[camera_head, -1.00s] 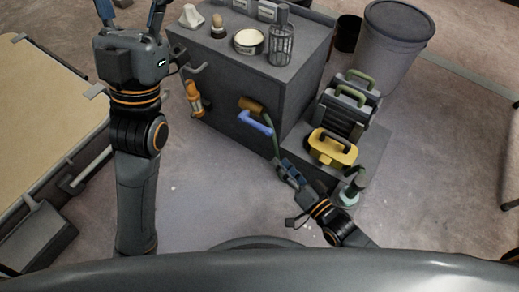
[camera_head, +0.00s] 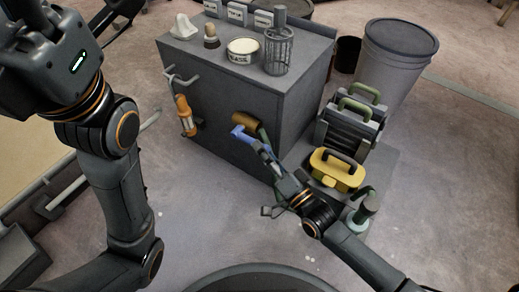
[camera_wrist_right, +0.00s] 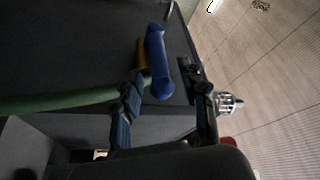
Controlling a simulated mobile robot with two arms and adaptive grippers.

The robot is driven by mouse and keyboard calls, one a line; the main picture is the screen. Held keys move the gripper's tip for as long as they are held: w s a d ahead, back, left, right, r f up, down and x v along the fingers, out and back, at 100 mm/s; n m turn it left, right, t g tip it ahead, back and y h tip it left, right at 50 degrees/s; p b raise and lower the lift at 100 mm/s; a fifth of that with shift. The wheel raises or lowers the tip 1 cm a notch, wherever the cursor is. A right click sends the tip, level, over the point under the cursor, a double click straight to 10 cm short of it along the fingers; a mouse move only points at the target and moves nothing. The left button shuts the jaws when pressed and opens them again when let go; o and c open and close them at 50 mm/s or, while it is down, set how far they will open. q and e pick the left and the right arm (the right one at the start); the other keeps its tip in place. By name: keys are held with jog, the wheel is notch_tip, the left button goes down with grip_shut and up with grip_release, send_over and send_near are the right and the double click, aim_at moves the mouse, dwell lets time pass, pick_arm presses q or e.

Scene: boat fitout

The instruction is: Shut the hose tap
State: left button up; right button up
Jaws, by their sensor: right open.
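The hose tap has a brass body (camera_head: 247,121) on the front of the dark grey cabinet, with a blue lever (camera_head: 240,132) and a green hose (camera_wrist_right: 60,102). In the right wrist view the blue lever (camera_wrist_right: 158,60) stands across the brass body (camera_wrist_right: 142,53). My right gripper (camera_head: 264,152) is open just in front of the tap. In the right wrist view the lever's lower end appears between its two fingers (camera_wrist_right: 163,92); contact cannot be told. My left gripper (camera_head: 118,14) is at the upper left, partly cut off, its jaw state unclear.
The cabinet (camera_head: 222,95) carries a tin (camera_head: 243,50), a wire basket (camera_head: 278,52) and small items. An orange tool (camera_head: 185,115) hangs left of the tap. A yellow case (camera_head: 337,170) and a green-topped bottle (camera_head: 364,207) stand right, near my right arm. A bin (camera_head: 395,60) stands behind.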

jog(key=shift+x, duration=1.05)
grip_shut()
